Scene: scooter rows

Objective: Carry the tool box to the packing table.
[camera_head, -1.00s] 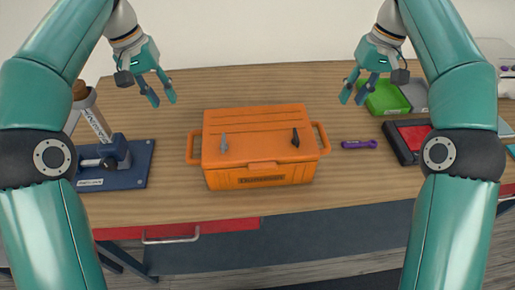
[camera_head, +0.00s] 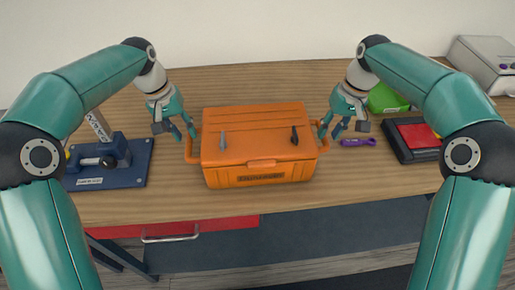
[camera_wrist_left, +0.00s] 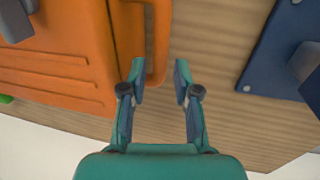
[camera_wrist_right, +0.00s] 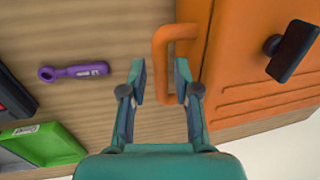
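The orange tool box (camera_head: 258,150) sits closed on the wooden table, with a loop handle on each end and two latches on its lid. Its left handle (camera_wrist_left: 160,40) shows in the left wrist view, and its right handle (camera_wrist_right: 163,60) in the right wrist view. My left gripper (camera_head: 188,133) is open and empty above the left handle; in its wrist view (camera_wrist_left: 160,80) the handle lies between and beyond the fingertips, nearer the left finger. My right gripper (camera_head: 333,135) is open at the right handle, which lies between its fingertips (camera_wrist_right: 160,80). Neither gripper appears closed on a handle.
A blue clamp stand (camera_head: 112,165) stands left of the box. To the right lie a purple wrench (camera_head: 357,142), a green tray (camera_head: 388,100) and a black-and-red tray (camera_head: 415,138). A grey device (camera_head: 485,62) stands at the back right. A red drawer (camera_head: 215,229) is under the table's front edge.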

